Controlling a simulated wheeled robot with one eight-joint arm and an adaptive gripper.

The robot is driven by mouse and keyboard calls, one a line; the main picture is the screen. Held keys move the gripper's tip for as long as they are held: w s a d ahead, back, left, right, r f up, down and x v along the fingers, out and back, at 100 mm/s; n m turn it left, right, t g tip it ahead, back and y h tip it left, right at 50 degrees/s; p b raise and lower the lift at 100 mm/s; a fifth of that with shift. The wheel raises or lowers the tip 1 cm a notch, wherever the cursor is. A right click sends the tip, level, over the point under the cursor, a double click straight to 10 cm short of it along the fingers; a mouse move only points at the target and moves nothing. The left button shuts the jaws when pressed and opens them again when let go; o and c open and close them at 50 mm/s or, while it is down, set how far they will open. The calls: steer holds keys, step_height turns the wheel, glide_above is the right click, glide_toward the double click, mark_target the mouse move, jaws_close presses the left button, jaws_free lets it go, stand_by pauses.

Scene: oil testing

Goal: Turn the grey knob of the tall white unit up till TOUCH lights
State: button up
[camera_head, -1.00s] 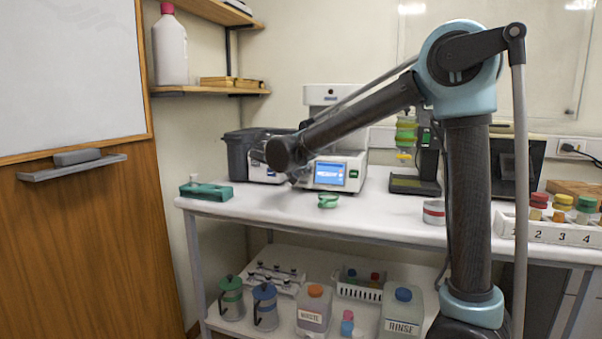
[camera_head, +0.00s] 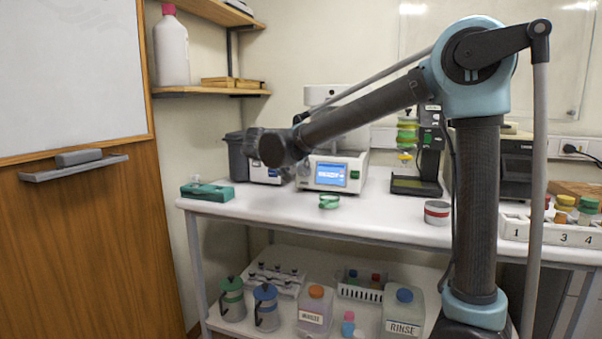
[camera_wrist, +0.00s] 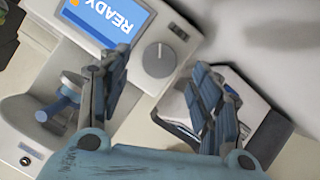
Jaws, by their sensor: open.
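The tall white unit (camera_head: 358,160) stands on the bench with a lit blue screen (camera_head: 332,174) and a green button; its knob is not distinguishable in the head view. The wrist view shows a white unit's blue screen (camera_wrist: 110,17), reading READY, and a round grey knob (camera_wrist: 159,59) with a light pointer line beside it. My gripper (camera_wrist: 160,72) is open and empty. Its two fingers spread to either side of the knob's line, with a gap to the knob on both sides. In the head view my arm's end hides the gripper and part of the units.
A dark box and a smaller instrument (camera_head: 264,172) stand left of the unit. A green ring (camera_head: 329,201) lies in front, and a red-and-white tin (camera_head: 437,212) sits farther right. A dark stand (camera_head: 416,184) stands right of the unit.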

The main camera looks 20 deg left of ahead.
steer(key=v, duration=0.7)
steer(key=shift+s, duration=0.15)
stand_by(0.4)
